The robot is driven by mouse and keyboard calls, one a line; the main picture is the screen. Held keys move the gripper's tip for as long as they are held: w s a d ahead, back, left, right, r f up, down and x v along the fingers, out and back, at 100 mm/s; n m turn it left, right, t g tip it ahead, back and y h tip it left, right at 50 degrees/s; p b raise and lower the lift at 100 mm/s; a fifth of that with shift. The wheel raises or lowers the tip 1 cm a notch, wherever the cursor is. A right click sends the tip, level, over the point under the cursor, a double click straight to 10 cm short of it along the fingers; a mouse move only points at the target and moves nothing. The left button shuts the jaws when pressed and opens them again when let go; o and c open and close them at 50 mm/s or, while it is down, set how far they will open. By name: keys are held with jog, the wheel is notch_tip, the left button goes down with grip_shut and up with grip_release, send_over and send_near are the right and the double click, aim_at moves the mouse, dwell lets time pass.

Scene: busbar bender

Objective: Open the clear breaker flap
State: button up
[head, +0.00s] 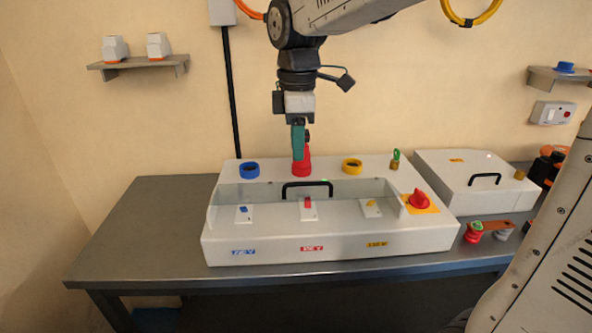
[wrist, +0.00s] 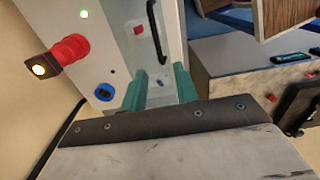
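The clear flap is hard to make out in the head view. Its black handle (head: 307,185) stands over the recess of the white breaker box (head: 225,243), and it seems to lie shut. Blue, red (head: 308,208) and yellow breaker switches sit in the recess. My gripper (head: 299,156) points down behind the handle, by the upright red connector (head: 301,168). In the wrist view my gripper (wrist: 160,84) has two teal fingers apart with nothing held between them. The black handle (wrist: 157,30) lies beyond the fingertips, apart from them.
A blue ring socket (head: 250,170) and a yellow one (head: 352,165) flank the red connector. A red rotary knob (head: 420,199) is at the box's right. A second white box (head: 470,185) stands beside it. The grey table (head: 150,225) is clear on the left.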

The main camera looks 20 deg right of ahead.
aim_at(306, 183)
jog(key=f, duration=0.5)
jog(key=d+f, duration=0.1)
jog(key=f, duration=0.1)
jog(key=shift+f, duration=0.15)
jog(key=shift+c, duration=0.3)
grip_shut()
jog(key=shift+a, duration=0.2)
